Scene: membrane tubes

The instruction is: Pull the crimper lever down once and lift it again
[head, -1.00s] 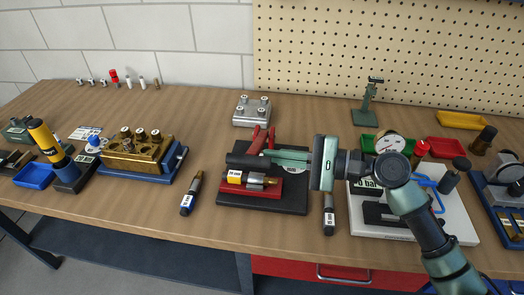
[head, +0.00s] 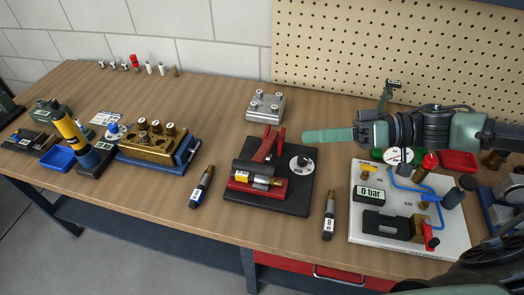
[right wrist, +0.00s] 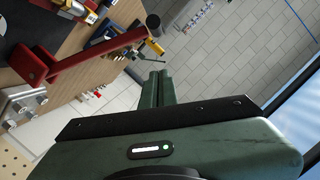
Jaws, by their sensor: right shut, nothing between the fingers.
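The crimper stands mid-table on a black base (head: 290,195). Its red lever (head: 268,145) carries a black crossbar grip (head: 250,172), seen above the red block that holds a yellow-and-white labelled tube (head: 243,179). In the right wrist view the lever (right wrist: 95,52) stands out from its pivot, away from the table, with the grip (right wrist: 154,24) at its free end. My right gripper (head: 306,136) is shut and empty, above and right of the lever, apart from it. Its closed fingers also show in the right wrist view (right wrist: 156,80). My left gripper is not visible.
A white board with a 0 bar display (head: 369,193) and blue tubing is right of the crimper. Dark labelled pens lie left (head: 201,187) and right (head: 329,215). A metal block (head: 266,105) is behind. A brass block (head: 150,147) stands left. Bare wood lies between.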

